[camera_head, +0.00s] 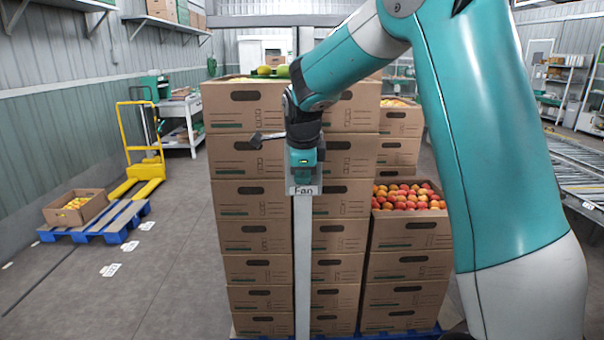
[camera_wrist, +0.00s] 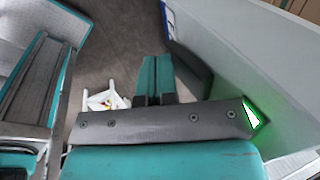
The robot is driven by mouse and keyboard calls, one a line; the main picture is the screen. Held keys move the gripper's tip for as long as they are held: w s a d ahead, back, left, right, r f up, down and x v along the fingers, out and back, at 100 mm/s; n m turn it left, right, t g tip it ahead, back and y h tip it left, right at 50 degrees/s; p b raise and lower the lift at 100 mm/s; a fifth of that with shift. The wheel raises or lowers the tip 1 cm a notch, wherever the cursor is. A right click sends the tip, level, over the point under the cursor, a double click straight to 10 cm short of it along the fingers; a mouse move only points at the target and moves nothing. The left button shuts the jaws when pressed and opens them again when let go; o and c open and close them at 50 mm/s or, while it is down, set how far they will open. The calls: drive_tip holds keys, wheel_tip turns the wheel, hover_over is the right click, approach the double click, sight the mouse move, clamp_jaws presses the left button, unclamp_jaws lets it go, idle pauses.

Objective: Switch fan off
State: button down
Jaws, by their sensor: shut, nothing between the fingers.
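A plate labelled "Fan" (camera_head: 303,190) sits at the top of a pale upright post (camera_head: 303,260) in the middle of the head view. My gripper (camera_head: 303,166) points down just above the label, overlapping the plate in the picture; I cannot tell whether it touches. The switch itself is not clearly seen, probably covered by my gripper. In the wrist view my gripper's teal fingers (camera_wrist: 157,70) are together with nothing between them. A green light (camera_wrist: 251,114) glows at the right, by a pale panel (camera_wrist: 235,55); I cannot tell what it belongs to. No fan is identifiable.
Stacked cardboard boxes (camera_head: 250,210) stand behind the post, with an open box of red fruit (camera_head: 409,198) at right. A yellow pallet jack (camera_head: 145,165) and a blue pallet (camera_head: 100,225) with a fruit box stand left. Floor at front left is clear. A roller conveyor (camera_head: 580,170) runs at right.

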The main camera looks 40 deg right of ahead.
drive_tip(key=shift+f, duration=0.15)
drive_tip(key=shift+w+d+t+h+b, duration=0.2)
drive_tip(key=shift+t+h+b, duration=0.15)
drive_tip(key=shift+b, duration=0.7)
drive_tip(key=shift+r+p, duration=0.55)
drive_tip(key=shift+r, duration=0.35)
